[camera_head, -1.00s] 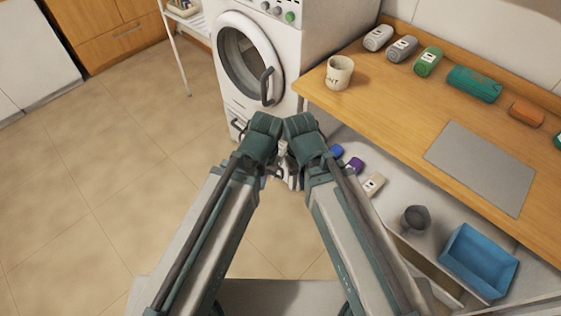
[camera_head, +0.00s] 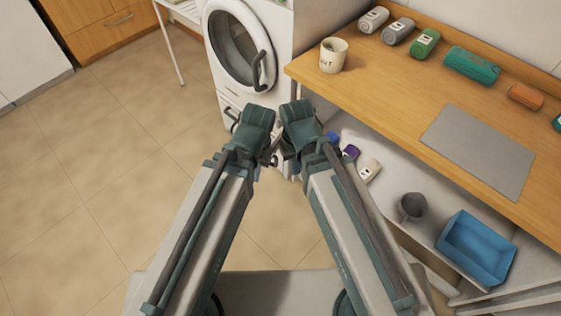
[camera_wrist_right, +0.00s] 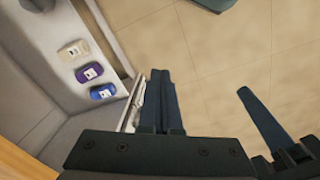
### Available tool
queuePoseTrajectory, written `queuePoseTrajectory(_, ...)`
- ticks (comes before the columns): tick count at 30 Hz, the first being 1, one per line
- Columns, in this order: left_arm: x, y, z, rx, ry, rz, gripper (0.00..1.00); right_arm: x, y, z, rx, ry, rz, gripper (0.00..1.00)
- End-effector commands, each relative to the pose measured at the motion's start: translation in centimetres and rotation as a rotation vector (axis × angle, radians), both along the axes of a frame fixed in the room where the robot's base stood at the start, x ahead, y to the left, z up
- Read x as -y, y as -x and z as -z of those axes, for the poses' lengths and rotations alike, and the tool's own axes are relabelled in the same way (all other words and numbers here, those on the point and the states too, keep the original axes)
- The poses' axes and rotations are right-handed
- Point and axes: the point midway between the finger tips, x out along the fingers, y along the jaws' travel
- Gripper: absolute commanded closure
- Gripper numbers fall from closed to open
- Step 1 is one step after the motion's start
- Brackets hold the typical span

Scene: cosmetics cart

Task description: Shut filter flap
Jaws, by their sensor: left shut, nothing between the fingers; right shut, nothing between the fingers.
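The white washing machine (camera_head: 233,55) stands at the top centre of the head view, its round door closed. A dark handle (camera_head: 231,117) shows low on its front, beside my left wrist. I cannot make out the filter flap clearly; my wrists cover part of the lower front. My left gripper (camera_head: 271,158) and right gripper (camera_head: 285,160) are close together, low in front of the machine. Both are shut and empty. In the right wrist view the right gripper's dark fingers (camera_wrist_right: 162,85) are beside a narrow pale edge (camera_wrist_right: 135,104) that I cannot identify for sure.
A wooden counter (camera_head: 400,118) at right holds a cup (camera_head: 333,55), several rolled items and a grey mat (camera_head: 478,151). The shelf below holds small bottles, a dark cup (camera_head: 412,206) and a blue bin (camera_head: 477,247). The tiled floor at left is clear.

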Motion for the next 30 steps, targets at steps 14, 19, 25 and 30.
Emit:
queuePoseTrajectory(14, -0.1, -0.1, 17.7, 0.002, -0.003, 0.005, 1.00, 0.4, -9.7, 16.7, 0.188, -0.268, 0.192, 1.00)
queuePoseTrajectory(19, -0.1, -0.1, 23.2, 0.003, -0.005, 0.007, 1.00, 1.4, -13.1, 21.4, 0.263, -0.358, 0.271, 1.00)
queuePoseTrajectory(25, -0.1, -0.1, 28.8, 0.003, -0.006, 0.009, 1.00, 2.9, -16.8, 25.7, 0.349, -0.449, 0.361, 1.00)
queuePoseTrajectory(30, -0.1, -0.1, 31.6, 0.003, -0.007, 0.010, 1.00, 4.1, -18.8, 27.7, 0.400, -0.499, 0.414, 1.00)
